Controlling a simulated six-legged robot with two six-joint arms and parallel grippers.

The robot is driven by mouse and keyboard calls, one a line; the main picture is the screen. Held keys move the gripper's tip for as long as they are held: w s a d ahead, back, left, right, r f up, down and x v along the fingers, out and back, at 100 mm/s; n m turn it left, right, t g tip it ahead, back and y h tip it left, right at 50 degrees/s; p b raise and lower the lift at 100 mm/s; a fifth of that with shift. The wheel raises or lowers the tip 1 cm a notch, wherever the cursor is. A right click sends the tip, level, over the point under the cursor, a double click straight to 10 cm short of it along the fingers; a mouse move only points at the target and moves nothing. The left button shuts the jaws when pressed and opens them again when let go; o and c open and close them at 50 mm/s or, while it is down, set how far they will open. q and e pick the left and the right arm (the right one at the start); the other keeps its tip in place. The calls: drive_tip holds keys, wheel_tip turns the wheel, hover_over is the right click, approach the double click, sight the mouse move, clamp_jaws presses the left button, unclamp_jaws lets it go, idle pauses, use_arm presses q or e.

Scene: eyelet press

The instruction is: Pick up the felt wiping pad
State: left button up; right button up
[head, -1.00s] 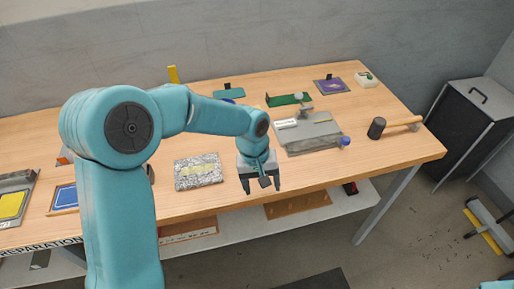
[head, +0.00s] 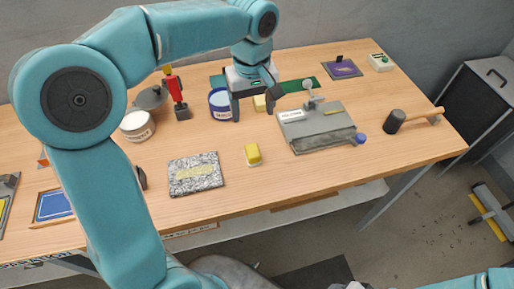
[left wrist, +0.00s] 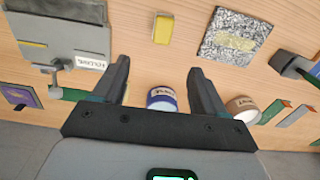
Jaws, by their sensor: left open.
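A small yellow block with a pale base (head: 252,154), which looks like the felt wiping pad, sits on the bench right of a speckled slab. It also shows as a yellow block in the left wrist view (left wrist: 162,29), beyond the fingertips. My left gripper (head: 254,106) is open and empty, above the back part of the bench and behind the pad, apart from it. Its two fingers show spread in the left wrist view (left wrist: 160,70). My right gripper is not in view; only part of a teal arm shows at the lower right.
The speckled slab (head: 196,175) lies left of the pad. A grey press plate (head: 316,128) lies to its right, with a mallet (head: 396,121) beyond. A blue tin (head: 219,103) and another pale yellow block (head: 260,103) are near my left gripper. Bench around the pad is clear.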

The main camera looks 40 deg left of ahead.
use_arm(q)
wheel_tip(320, 180, down, 3)
drive_tip(key=s, duration=0.1)
hover_over(252, 149)
wheel_tip(252, 149, down, 7)
drive_tip(key=shift+s+a+f, duration=0.1)
drive_tip(key=shift+s+f, duration=0.25)
drive_tip(key=shift+f, duration=0.1)
drive_tip(key=f, duration=0.2)
drive_tip(key=w+f+p, duration=0.1)
drive_tip(key=f, duration=0.1)
drive_tip(key=shift+s+f, duration=0.15)
drive_tip(key=shift+f, duration=0.25)
drive_tip(key=shift+s+f, duration=0.1)
